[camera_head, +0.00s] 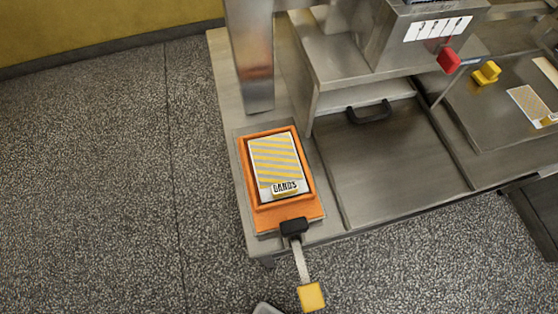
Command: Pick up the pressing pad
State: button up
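I cannot tell for sure which thing is the pressing pad. One candidate is a small yellow block (487,72) on the steel surface at the upper right. Another is a yellow square piece (311,297) at the end of a pale strap (300,258), which runs from a black block (294,227) at the front of an orange tray (307,211). My gripper is not in view. A small grey rounded shape shows at the bottom edge, and I cannot tell what it is.
Striped cards (274,162) lie in the tray on the steel bench (226,85). A steel post (252,55) stands behind it. Right of it are a panel with a black handle (369,113), a housing with a red knob (449,60) and another striped card (528,105). Speckled floor at left is clear.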

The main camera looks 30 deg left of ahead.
aim_at(487, 74)
jog(key=i+l+z, duration=0.25)
jog(key=l, duration=0.25)
jog(key=i+l+z, duration=0.25)
jog(key=l, duration=0.2)
jog(key=i, duration=0.05)
